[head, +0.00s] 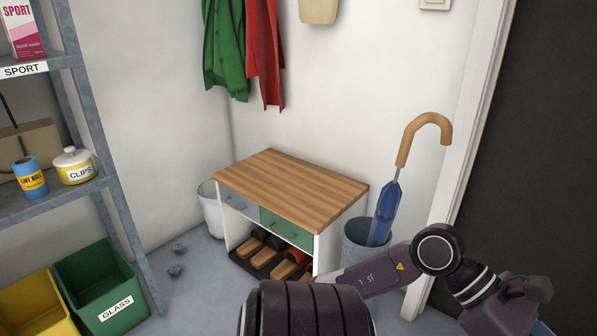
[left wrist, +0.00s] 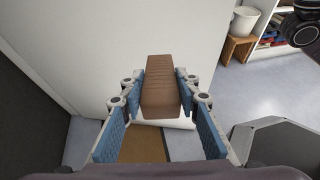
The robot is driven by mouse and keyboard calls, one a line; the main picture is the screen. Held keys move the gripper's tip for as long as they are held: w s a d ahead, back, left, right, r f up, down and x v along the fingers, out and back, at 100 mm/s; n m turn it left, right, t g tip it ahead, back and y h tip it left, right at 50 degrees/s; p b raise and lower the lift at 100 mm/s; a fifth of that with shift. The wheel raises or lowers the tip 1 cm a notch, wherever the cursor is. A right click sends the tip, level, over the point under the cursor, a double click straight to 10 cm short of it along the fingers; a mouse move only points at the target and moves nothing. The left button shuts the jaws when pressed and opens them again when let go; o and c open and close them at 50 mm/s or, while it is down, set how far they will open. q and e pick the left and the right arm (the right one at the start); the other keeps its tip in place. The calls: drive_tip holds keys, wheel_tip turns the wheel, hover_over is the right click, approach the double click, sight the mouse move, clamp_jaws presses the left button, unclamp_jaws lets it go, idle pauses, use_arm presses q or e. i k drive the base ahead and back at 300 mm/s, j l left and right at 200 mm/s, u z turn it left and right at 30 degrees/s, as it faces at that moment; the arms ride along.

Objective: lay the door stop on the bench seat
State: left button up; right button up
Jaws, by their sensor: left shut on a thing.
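The door stop (left wrist: 161,88) is a brown ridged block in the left wrist view. My left gripper (left wrist: 161,90) is shut on it, with one blue-padded finger on each side. The door stop is held up in front of a white surface. The bench (head: 291,190) has a striped wooden seat and stands against the wall in the head view. The seat is bare. A purple arm of mine crosses the lower right of the head view, but no fingers show there. My right gripper is in neither view.
A bin with a blue umbrella (head: 385,212) stands right of the bench, and a white bin (head: 209,210) stands left. Shoes (head: 270,247) sit below the seat. Grey shelving (head: 130,235) and a green glass crate (head: 104,285) are at left. Coats (head: 228,50) hang above.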

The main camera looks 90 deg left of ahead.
sight(307, 199)
drive_tip(key=u, duration=1.5)
drive_tip(key=i+u, duration=0.4)
drive_tip(key=i+l+u, duration=0.15)
drive_tip(key=i+u, duration=0.25)
drive_tip(key=i+l, duration=0.25)
drive_tip(key=l, duration=0.2)
